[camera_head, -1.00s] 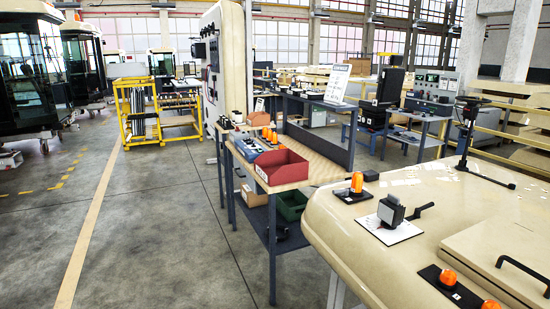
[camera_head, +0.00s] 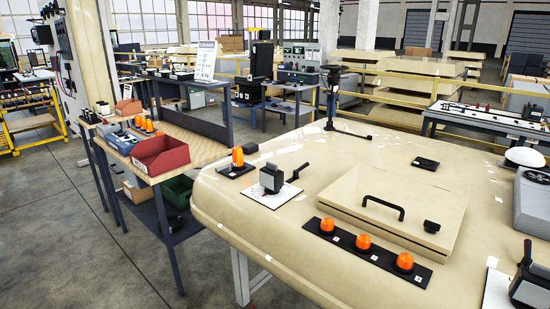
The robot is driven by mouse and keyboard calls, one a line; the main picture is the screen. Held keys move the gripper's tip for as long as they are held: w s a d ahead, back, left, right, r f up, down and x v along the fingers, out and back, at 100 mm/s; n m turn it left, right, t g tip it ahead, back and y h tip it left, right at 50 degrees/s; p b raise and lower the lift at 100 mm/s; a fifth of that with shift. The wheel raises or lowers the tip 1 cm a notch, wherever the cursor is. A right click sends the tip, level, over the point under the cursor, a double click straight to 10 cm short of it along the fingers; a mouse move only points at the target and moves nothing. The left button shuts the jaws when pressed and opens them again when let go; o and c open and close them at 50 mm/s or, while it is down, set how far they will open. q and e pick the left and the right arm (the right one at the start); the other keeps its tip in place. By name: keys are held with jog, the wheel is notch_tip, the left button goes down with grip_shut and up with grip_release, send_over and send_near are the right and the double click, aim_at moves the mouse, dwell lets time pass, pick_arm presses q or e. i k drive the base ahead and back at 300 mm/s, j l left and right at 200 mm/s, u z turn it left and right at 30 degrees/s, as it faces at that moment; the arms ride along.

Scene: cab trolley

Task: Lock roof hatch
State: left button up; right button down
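The roof hatch (camera_head: 400,185) is a square beige panel lying flat and looking closed on the beige cab roof (camera_head: 290,150). Neither of my grippers is in view.
Orange beacons stand on a black strip (camera_head: 340,238) before the hatch, with another beacon (camera_head: 237,157) at the roof's left. A workbench with a red bin (camera_head: 161,156) is left.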

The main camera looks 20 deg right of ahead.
aim_at(431, 226)
jog(key=z, duration=1.65)
